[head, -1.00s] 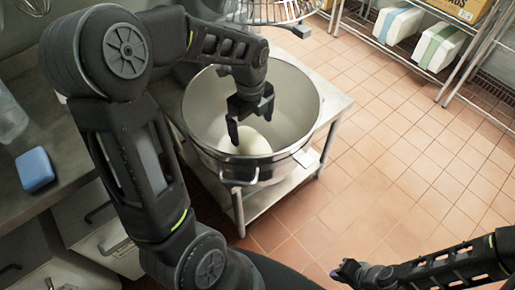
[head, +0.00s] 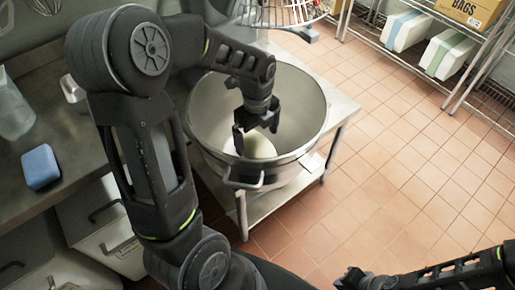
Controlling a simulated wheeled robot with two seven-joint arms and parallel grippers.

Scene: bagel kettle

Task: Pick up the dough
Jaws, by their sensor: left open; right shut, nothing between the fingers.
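The dough (head: 260,146) is a pale round ball low inside a large steel mixing bowl (head: 312,95). The bowl stands on a metal table (head: 345,108). My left gripper (head: 256,140) reaches down into the bowl and is open, with its fingers at the dough. One finger shows on the left of the dough. The other is at its upper right, and I cannot tell whether they touch it. The gripper hides part of the dough. My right gripper (head: 350,277) is shut and empty, low at the bottom right, away from the bowl.
A wire whisk guard (head: 285,10) hangs above the back of the bowl. A counter on the left holds a blue sponge (head: 40,167) and a clear container (head: 12,108). A wire shelf with white bins (head: 407,30) stands at the upper right. The tiled floor on the right is clear.

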